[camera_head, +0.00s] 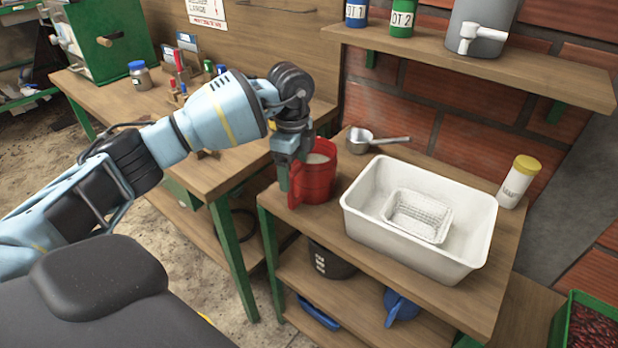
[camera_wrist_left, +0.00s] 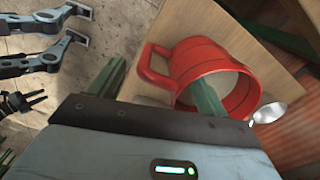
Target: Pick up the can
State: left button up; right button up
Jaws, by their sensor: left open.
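A red can (camera_head: 318,184) with a side handle stands upright near the left edge of the small wooden table. My left gripper (camera_head: 291,176) points down at the can's left, handle side, partly covering it. In the left wrist view the can (camera_wrist_left: 186,62) shows its handle and open mouth. There the two green fingers of my left gripper (camera_wrist_left: 160,76) are apart, one outside the handle and one overlapping the can's mouth. I cannot tell whether a finger touches the can.
A white tub (camera_head: 365,215) with a small basket (camera_head: 420,215) inside stands right of the can. A shelf (camera_head: 470,62) overhangs behind. A workbench (camera_head: 215,175) stands left.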

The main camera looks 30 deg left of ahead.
pick_arm(q)
jog(key=shift+f, duration=0.55)
jog(key=shift+r, duration=0.1)
grip_shut()
